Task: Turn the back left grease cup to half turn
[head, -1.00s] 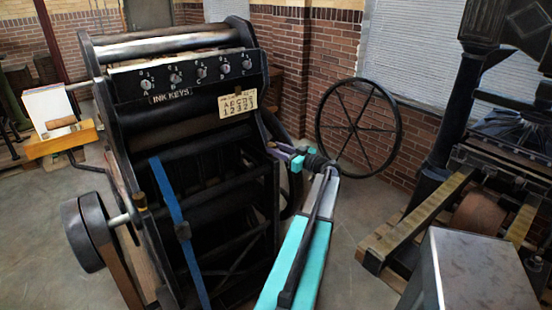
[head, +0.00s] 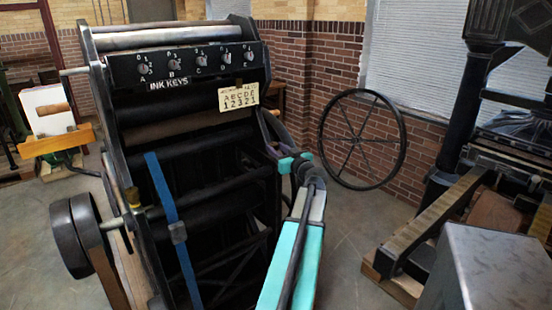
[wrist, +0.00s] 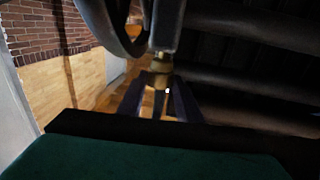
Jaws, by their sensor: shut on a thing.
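In the wrist view a small brass grease cup (wrist: 160,78) sits under a dark part of the press frame. My gripper (wrist: 160,100) has its two dark fingers on either side of the cup's lower part and is shut on it. How far the cup is turned cannot be read. In the head view my gripper (head: 271,151) is at the right side of the black press (head: 190,140), and the cup in it is hidden. Another small brass cup (head: 133,197) shows on the press's left side.
A row of ink keys (head: 200,62) and a yellowed letter plate (head: 238,96) are on the press. A spoked wheel (head: 362,139) stands by the brick wall. A grey metal box (head: 495,270) is at the front right. Some floor is clear between the wheel and my arm.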

